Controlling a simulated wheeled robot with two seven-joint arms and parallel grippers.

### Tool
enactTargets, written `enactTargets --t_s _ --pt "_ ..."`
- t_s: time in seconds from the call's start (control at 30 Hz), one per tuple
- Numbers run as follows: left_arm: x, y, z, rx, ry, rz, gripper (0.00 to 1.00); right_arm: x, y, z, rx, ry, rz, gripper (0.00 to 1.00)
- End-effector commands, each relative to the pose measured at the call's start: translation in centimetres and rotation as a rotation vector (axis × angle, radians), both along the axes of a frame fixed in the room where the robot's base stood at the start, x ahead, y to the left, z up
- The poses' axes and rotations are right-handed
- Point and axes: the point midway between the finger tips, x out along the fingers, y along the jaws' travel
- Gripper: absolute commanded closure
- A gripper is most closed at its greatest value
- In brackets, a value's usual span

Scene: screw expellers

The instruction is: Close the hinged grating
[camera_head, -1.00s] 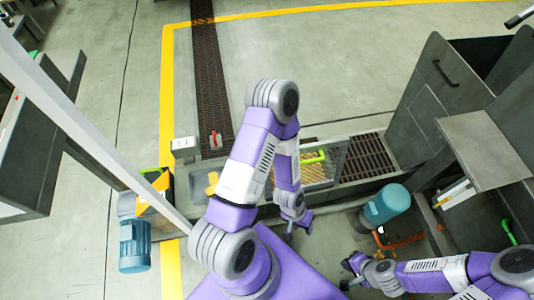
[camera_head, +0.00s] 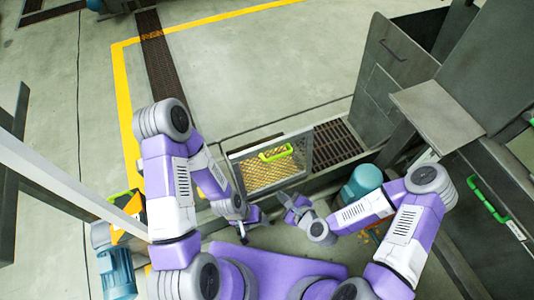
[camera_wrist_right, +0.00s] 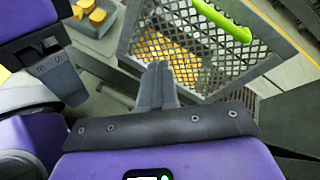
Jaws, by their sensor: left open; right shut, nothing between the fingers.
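The hinged grating (camera_head: 299,147) is a grey-framed mesh panel with a bright green handle (camera_head: 276,152). It stands raised, with yellow material showing through its mesh. In the right wrist view the grating (camera_wrist_right: 205,65) fills the upper middle, its handle (camera_wrist_right: 222,20) at the top. My right gripper (camera_head: 284,198) is shut and empty, just on the near side of the grating; its fingers (camera_wrist_right: 158,72) overlap the mesh in the wrist view, and contact cannot be told. My left gripper (camera_head: 243,237) is open and empty, pointing down, to the lower left of the grating.
A floor drain grate (camera_head: 337,143) lies right of the grating, beside a tall grey machine (camera_head: 400,75). A teal motor (camera_head: 362,182) sits lower right and a blue motor (camera_head: 117,272) lower left. Yellow chunks (camera_wrist_right: 97,15) lie in a grey bin. Floor behind is clear.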

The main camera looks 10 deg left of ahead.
Motion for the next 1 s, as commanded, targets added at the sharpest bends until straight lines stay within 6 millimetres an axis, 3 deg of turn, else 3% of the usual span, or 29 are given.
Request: enactTargets --t_s 0.2,0.37,0.57,1.0 --pt "0.0 0.0 -0.3 0.0 0.0 0.0 0.31 2.7 0.7 4.1 0.444 0.092 -0.314 1.0" --pt "0.0 0.0 -0.4 0.0 0.0 0.0 0.31 3.6 0.6 5.4 0.591 0.121 -0.397 1.0" --pt "0.0 0.0 -0.8 0.0 0.0 0.0 0.31 5.3 1.6 5.1 0.611 0.122 -0.405 1.0" --pt "0.0 0.0 -2.7 0.0 0.0 0.0 0.31 12.5 6.5 2.9 0.607 0.122 -0.405 1.0"
